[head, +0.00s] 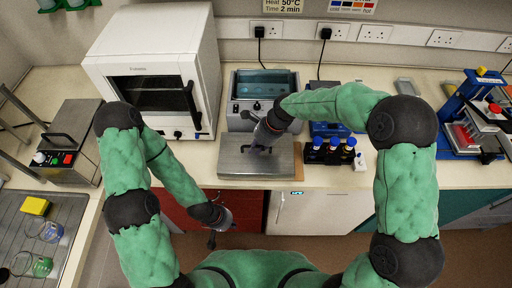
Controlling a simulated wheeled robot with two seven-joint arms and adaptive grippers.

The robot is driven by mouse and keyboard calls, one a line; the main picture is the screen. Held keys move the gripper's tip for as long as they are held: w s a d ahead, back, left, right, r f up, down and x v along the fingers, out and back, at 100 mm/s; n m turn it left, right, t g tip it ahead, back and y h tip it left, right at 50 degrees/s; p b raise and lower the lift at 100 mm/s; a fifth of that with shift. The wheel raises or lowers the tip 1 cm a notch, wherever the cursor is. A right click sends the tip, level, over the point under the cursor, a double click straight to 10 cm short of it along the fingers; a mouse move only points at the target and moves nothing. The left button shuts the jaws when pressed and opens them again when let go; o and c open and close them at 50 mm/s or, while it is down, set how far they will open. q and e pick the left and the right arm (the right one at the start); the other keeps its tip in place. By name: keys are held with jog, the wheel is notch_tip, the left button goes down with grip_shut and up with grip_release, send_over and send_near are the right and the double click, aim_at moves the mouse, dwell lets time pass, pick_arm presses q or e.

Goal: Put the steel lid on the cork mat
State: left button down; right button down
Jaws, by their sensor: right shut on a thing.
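The steel lid (238,165) is a flat grey rectangular plate at the front of the bench, in front of the water bath. I cannot tell whether the lid rests on something or hangs just above the bench.
The water bath (238,116) stands uncovered behind the lid, with blue inside. A white oven (150,60) is at its left. A rack with blue-capped bottles (330,152) is close at the lid's right. A hotplate-like device (68,148) and a blue-framed machine (470,115) stand farther out.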

jog(key=shift+f, duration=0.1)
jog(key=c, duration=1.2)
grip_release()
jog(key=p+v, duration=0.2)
jog(key=v, duration=1)
jog(key=shift+d, duration=0.1)
